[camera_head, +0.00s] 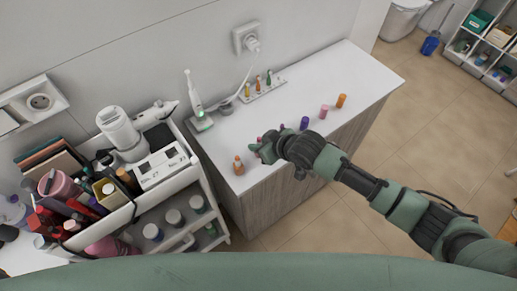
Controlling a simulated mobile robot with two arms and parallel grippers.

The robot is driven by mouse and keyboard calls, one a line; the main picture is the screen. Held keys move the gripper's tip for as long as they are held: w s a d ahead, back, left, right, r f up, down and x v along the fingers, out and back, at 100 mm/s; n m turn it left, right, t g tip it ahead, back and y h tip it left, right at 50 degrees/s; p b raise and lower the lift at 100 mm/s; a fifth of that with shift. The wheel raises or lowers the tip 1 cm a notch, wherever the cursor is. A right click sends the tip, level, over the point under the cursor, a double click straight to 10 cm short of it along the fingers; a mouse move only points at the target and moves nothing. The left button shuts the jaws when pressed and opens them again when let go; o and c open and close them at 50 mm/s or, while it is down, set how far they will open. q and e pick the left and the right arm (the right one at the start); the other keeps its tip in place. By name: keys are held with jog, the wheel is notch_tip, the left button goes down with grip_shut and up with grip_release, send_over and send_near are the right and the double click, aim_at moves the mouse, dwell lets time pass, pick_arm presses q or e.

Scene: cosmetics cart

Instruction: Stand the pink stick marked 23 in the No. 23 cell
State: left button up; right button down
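A pink stick (323,111) stands on the white counter, between a purple stick (304,123) and an orange stick (341,100). Its marking is too small to read. My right gripper (264,147) is over the counter's front part, left of these sticks. Small pinkish spots show at its fingers; I cannot tell whether they are a held object or part of the gripper. A white holder with two "No." labels (160,166) sits on the cart at left; I cannot read the numbers surely or see into its cells. My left gripper is not in view.
Another orange stick (239,166) stands at the counter's front left. A white rack (262,89) with several coloured sticks is by the wall. An electric toothbrush (197,105) stands at the counter's left back. The cart is crowded with bottles. The counter's middle is clear.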

dwell(0.3)
notch_tip(320, 180, up, 20)
jog(key=b, duration=0.4)
jog(key=s+d+f+m+t+h+b, duration=0.1)
jog(key=s+d+f+m+h+b, duration=0.2)
jog(key=d, duration=0.6)
jog(key=s+d+f+m+t+h+b, duration=0.1)
jog(key=s+d+f+m+h+b, duration=0.2)
jog(key=d, duration=0.6)
jog(key=s+f+m+b, duration=0.1)
jog(key=f+m, duration=0.1)
jog(key=shift+s+d+m, duration=0.3)
jog(key=shift+s+d, duration=0.1)
